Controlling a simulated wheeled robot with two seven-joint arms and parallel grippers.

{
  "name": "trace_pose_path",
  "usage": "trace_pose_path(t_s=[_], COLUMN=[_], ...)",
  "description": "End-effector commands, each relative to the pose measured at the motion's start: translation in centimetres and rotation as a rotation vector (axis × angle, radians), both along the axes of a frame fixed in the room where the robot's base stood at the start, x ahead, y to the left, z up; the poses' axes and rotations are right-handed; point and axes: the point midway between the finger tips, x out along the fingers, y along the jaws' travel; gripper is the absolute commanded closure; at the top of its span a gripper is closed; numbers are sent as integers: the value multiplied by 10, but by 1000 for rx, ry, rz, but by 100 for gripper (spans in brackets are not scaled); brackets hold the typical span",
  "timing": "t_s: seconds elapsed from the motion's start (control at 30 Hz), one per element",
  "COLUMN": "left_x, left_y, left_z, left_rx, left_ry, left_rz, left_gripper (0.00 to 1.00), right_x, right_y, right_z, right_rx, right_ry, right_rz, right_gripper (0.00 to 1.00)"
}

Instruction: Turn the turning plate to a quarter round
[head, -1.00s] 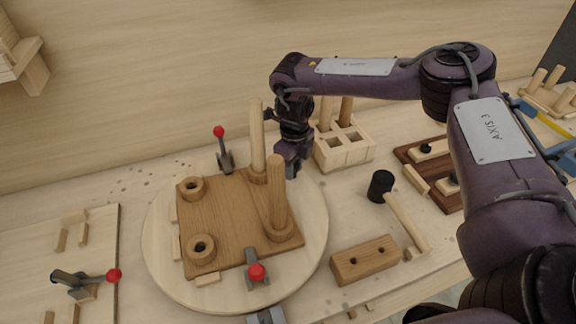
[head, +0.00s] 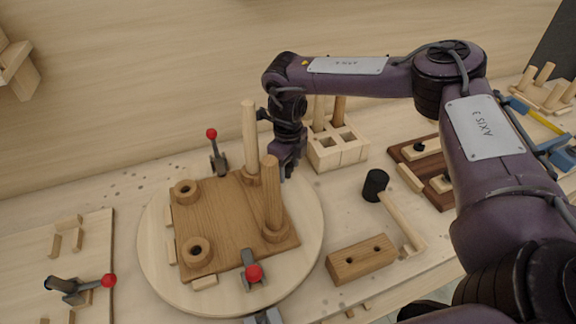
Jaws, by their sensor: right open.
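The turning plate (head: 160,272) is a round pale wooden disc on the bench. A brown square board (head: 222,228) lies on it, with two upright pegs (head: 271,195) on its right side and two ring-shaped sockets (head: 197,250) on its left. Toggle clamps with red knobs stand at the board's far side (head: 217,155) and near side (head: 252,272). My right gripper (head: 287,170) points down at the plate's far right edge, beside the far peg. It is open, but its fingertips are partly hidden. My left gripper is out of view.
A pale block rack (head: 338,148) with pegs stands just right of my right gripper. A black-headed mallet (head: 375,186) and a drilled wooden block (head: 361,259) lie to the right. Another clamp (head: 75,287) is on the left board.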

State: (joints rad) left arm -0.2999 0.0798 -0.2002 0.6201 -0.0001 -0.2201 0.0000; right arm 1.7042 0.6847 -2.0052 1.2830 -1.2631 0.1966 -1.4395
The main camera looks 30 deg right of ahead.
Motion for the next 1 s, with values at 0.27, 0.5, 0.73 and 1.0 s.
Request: trace_pose_path(t_s=[0.27,0.5,0.73,1.0], left_x=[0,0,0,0], left_y=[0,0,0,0], left_z=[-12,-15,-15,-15], left_rx=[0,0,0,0], left_ry=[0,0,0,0], left_rz=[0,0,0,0], left_gripper=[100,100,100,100], right_x=[2,1,1,1], right_y=[0,0,-1,-1], right_z=[41,72,77,76], right_rx=[2,1,0,1], right_ry=[-7,-4,-3,-3], right_rz=[1,-1,-1,-1], right_gripper=[49,49,49,49])
